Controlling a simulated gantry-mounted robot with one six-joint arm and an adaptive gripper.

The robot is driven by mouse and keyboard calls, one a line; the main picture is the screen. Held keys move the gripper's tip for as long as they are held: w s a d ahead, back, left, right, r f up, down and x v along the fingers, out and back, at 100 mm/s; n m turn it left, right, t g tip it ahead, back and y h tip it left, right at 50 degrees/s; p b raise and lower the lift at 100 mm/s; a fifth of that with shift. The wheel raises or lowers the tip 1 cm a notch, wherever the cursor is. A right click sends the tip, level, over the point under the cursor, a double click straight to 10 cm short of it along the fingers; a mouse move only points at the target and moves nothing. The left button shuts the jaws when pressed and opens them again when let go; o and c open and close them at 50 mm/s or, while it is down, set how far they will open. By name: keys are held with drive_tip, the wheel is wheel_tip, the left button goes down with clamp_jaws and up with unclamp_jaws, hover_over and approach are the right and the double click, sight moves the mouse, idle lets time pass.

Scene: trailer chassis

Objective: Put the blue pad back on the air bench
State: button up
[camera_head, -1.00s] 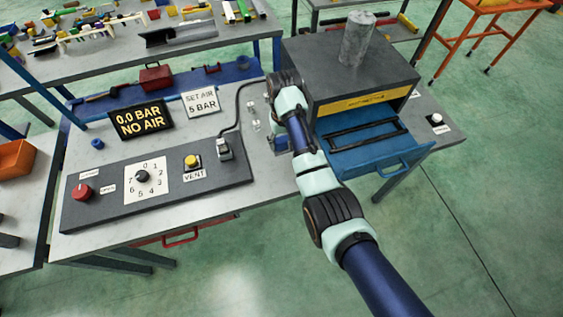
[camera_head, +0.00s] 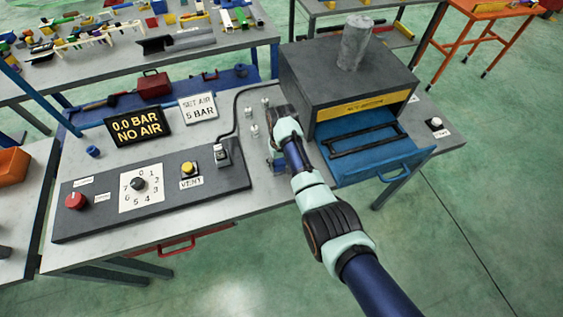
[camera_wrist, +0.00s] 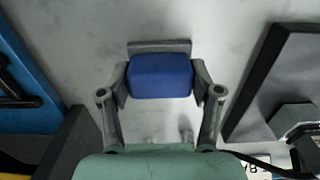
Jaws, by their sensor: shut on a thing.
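The blue pad (camera_wrist: 160,77) sits between the two fingers of my gripper (camera_wrist: 161,84) in the wrist view, with a finger pressed to each side. A grey bar (camera_wrist: 159,46) shows along its far edge. The pale bench top (camera_wrist: 85,55) lies beneath; I cannot tell whether the pad touches it. In the head view, my gripper (camera_head: 277,160) is over the bench top (camera_head: 110,244), between the black control panel and the open blue drawer. My wrist largely hides the pad there.
The black control panel (camera_head: 110,217) bears a dial and knobs. The open blue drawer (camera_head: 368,160) juts from a dark cabinet (camera_head: 300,70) close to my arm. Small clear fittings (camera_head: 254,132) stand behind my gripper. A sign (camera_head: 138,128) reads 0.0 BAR NO AIR.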

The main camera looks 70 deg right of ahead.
sight(281, 161)
drive_tip(key=o, duration=1.2)
drive_tip(key=shift+f, duration=0.1)
wheel_tip(281, 161, up, 12)
drive_tip(key=p, duration=0.2)
